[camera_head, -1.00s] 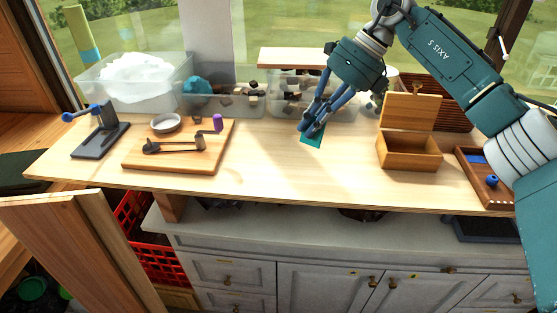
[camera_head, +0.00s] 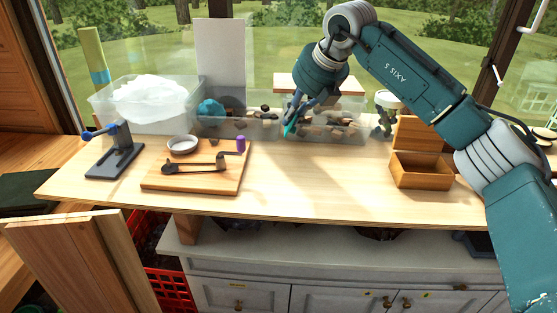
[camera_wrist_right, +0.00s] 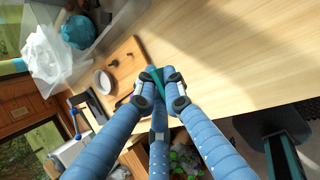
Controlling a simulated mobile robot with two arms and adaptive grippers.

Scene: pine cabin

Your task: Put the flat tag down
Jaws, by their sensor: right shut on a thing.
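The flat tag (camera_head: 290,129) is a small teal-green piece, seen as a narrow sliver below the fingers in the head view. My right gripper (camera_head: 293,118) is shut on it and holds it over the back middle of the wooden worktop (camera_head: 300,180), in front of the clear bins. In the right wrist view the tag (camera_wrist_right: 158,78) shows between the blue fingertips (camera_wrist_right: 158,76), seen nearly edge-on and partly hidden by them. My left gripper is in neither view.
A wooden board (camera_head: 165,183) with a dish and dark tools lies at the left, beside a small press (camera_head: 115,155). Clear bins (camera_head: 345,128) with stones line the back. An open wooden box (camera_head: 420,175) stands at the right. The middle of the worktop is bare.

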